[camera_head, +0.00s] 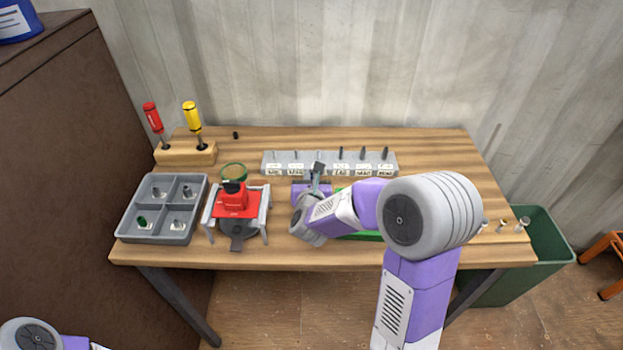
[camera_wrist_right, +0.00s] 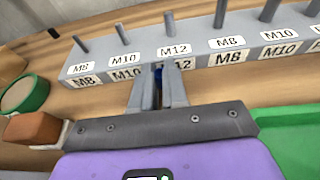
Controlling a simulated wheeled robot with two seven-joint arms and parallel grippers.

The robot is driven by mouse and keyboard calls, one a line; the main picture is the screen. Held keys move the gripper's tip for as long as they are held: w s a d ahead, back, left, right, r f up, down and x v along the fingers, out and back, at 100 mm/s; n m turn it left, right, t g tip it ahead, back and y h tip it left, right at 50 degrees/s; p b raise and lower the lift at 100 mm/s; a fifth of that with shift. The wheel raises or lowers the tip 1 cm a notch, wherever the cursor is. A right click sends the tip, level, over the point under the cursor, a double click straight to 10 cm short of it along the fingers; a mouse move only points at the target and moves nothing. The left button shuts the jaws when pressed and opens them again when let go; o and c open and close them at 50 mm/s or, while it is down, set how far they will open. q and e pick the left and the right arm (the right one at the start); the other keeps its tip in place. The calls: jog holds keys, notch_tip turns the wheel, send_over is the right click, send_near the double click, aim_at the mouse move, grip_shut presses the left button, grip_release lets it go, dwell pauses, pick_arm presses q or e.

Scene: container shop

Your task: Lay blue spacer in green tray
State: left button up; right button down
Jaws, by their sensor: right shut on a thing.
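My right gripper (camera_head: 318,170) is just in front of the labelled peg rack, its fingers pointing at the rack.
The grey peg rack (camera_head: 270,168) with several pegs stands close behind the gripper. A red-topped fixture (camera_head: 236,203) and a green round container (camera_head: 233,170) stand to the left. A grey compartment tray (camera_head: 163,237) and screwdriver block (camera_head: 185,154) are farther left.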

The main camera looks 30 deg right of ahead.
jog(key=shift+f+b, duration=0.15)
jog(key=shift+b, duration=0.15)
jog(key=c, duration=1.2)
grip_release()
jog(key=shift+o, duration=0.2)
